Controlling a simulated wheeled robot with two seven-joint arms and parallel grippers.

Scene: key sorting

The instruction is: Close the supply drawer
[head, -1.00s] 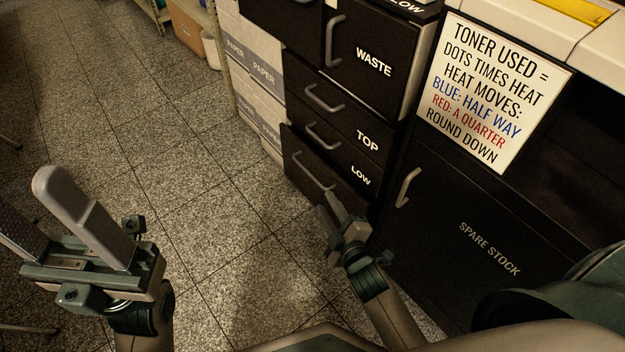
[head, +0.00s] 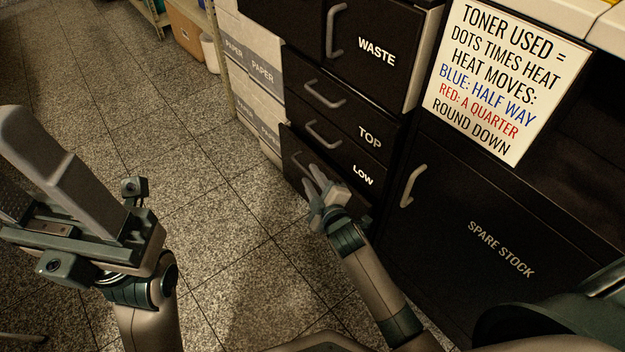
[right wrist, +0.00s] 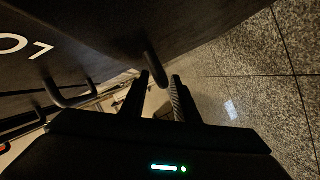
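A black cabinet has stacked drawers with grey bar handles and white TOP and LOW labels; none in view is labelled "supply". The lowest drawer front (head: 292,150) is at floor level, its lower part hidden by my right gripper. It seems to stand slightly out, but I cannot tell how far. My left gripper (head: 28,165) is open and empty, above the floor at left.
A WASTE compartment (head: 376,50) is above the drawers. A SPARE STOCK door (head: 480,225) with its handle (head: 412,186) is to the right, under a toner sign (head: 500,80). Paper boxes (head: 250,75) stand left of the cabinet.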

